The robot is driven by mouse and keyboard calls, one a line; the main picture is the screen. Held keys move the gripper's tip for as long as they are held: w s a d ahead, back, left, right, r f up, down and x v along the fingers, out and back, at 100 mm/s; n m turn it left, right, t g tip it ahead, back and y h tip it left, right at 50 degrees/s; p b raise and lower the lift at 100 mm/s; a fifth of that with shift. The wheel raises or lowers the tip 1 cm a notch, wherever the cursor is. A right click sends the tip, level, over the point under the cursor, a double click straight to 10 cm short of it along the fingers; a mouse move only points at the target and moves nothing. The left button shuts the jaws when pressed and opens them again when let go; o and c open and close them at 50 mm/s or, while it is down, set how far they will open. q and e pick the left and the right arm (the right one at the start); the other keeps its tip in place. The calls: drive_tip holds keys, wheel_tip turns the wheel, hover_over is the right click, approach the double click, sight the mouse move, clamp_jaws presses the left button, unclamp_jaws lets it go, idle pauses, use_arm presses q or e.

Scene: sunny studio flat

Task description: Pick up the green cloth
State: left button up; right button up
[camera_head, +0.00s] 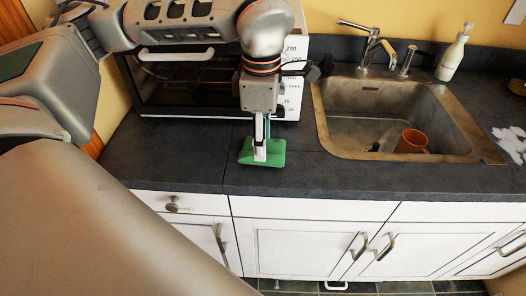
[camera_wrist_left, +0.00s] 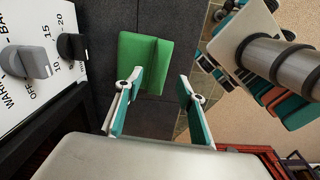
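The green cloth (camera_head: 262,158) lies on the dark countertop in front of the oven, left of the sink. It looks folded, with a raised flap, and it also shows in the left wrist view (camera_wrist_left: 140,62). My left gripper (camera_head: 262,148) points down over the cloth and covers part of it in the head view. In the left wrist view its two teal-padded fingers (camera_wrist_left: 154,98) are spread apart with nothing between them, and the cloth lies beyond the tips. I cannot tell whether a fingertip touches the cloth. My right gripper is not in view.
The toaster oven (camera_head: 185,80) stands close behind the cloth, its knobs (camera_wrist_left: 70,46) near my left gripper. The sink (camera_head: 375,100) holds an orange mug (camera_head: 411,141). A soap bottle (camera_head: 454,53) stands behind right. The countertop (camera_head: 165,160) left of the cloth is clear.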

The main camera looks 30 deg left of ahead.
use_arm(q)
wheel_tip(320, 180, down, 4)
drive_tip(key=shift+a+f, duration=0.1)
drive_tip(key=shift+a, duration=0.05)
drive_tip(key=c, duration=1.1)
wheel_tip(320, 180, up, 20)
drive_tip(key=p, duration=0.2)
